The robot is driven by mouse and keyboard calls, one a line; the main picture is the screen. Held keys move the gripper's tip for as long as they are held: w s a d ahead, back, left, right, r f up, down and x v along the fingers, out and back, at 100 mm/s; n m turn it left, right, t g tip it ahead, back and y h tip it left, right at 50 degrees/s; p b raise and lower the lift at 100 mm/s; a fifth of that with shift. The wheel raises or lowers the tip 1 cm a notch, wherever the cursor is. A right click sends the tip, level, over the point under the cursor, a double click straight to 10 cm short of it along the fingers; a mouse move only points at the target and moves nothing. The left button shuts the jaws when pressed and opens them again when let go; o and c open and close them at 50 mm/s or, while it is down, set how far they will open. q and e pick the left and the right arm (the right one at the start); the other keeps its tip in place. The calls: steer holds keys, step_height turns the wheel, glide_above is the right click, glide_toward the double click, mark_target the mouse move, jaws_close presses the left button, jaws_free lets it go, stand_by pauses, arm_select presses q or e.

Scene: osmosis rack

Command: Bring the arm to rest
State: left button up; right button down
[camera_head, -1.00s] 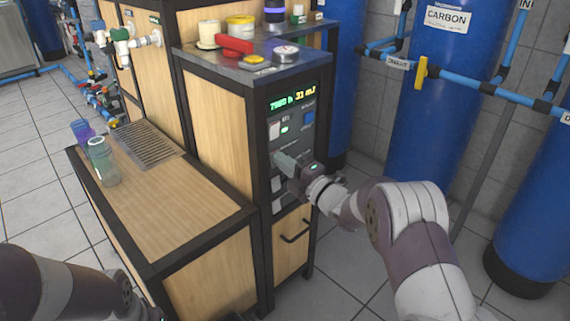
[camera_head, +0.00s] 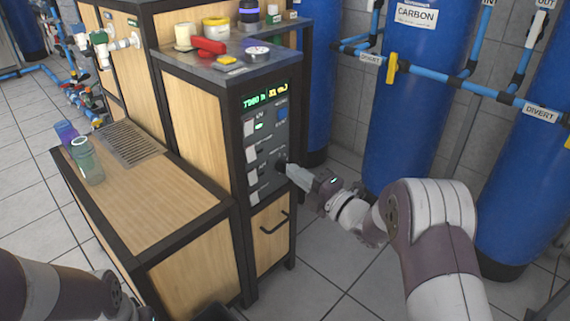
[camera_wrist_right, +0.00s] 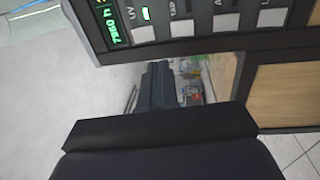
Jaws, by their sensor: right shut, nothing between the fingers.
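My right arm comes in from the right in the head view. Its gripper (camera_head: 288,169) is shut and empty, close to the front of the control panel (camera_head: 266,140). I cannot tell whether the fingertips touch the panel. In the right wrist view the dark fingers (camera_wrist_right: 157,85) show closed together, with the panel's switches (camera_wrist_right: 186,29) beyond them. My left arm shows only in part at the lower left of the head view, and its fingers are not seen.
The wooden bench (camera_head: 150,205) carries two cups (camera_head: 86,160) and a drain grille. A red object (camera_head: 208,46) and small items sit on the cabinet top. Blue tanks (camera_head: 415,110) and pipes stand behind and right of my right arm. Floor is clear in front of the cabinet.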

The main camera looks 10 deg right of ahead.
steer(key=shift+s+d, duration=0.15)
steer(key=shift+s, duration=0.1)
